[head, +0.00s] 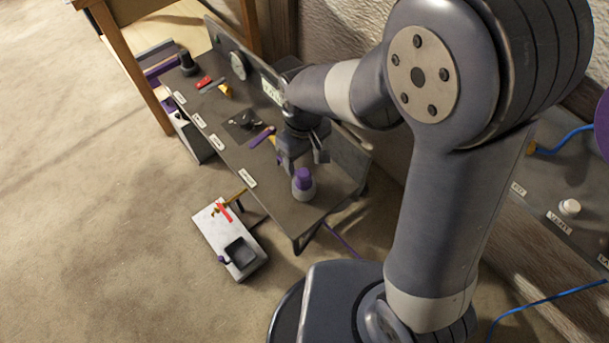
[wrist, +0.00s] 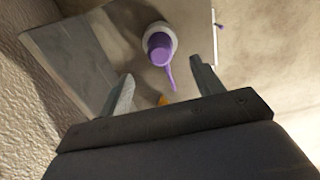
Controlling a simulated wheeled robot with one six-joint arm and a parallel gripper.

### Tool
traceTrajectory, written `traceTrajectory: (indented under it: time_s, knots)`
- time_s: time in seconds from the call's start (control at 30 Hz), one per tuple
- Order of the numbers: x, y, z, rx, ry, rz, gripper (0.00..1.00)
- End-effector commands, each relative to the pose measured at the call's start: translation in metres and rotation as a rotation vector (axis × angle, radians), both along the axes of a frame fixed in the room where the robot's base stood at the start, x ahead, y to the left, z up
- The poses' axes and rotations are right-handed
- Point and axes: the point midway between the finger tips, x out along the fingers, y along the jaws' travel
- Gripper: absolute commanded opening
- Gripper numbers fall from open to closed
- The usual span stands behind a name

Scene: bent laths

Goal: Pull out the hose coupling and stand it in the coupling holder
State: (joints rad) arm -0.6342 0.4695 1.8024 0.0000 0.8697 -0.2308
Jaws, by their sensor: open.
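A purple piece (head: 303,176), which looks like the hose coupling, stands upright in a pale round base near the bench's close right end. In the wrist view the purple piece (wrist: 160,46) sits in a whitish ring, with a thin purple tail or lever pointing towards my gripper. My gripper (head: 303,159) is open and empty, just above and behind the purple piece. In the wrist view my gripper's (wrist: 161,67) fingers are spread, with the purple piece beyond their tips and apart from them. I cannot tell for certain which part is the coupling holder; a dark square plate (head: 243,124) lies mid-bench.
The long dark bench (head: 325,195) has a raised back panel with a round gauge (head: 238,66). A purple strip (head: 262,137) and a red item (head: 204,82) lie on it. A pale box (head: 215,232) with a red lever stands below the front edge. Blue cable runs at right.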

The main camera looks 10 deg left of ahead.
Motion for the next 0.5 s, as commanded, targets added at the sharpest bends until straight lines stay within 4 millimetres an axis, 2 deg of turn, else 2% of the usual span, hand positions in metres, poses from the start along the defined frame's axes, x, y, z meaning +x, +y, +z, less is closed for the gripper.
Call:
traceTrajectory:
  time_s: [0.27, 0.5]
  knots:
    - [0.000, 0.000, -0.021, -0.001, 0.001, -0.001, 0.63]
    - [0.000, 0.000, -0.055, 0.000, 0.000, -0.001, 0.63]
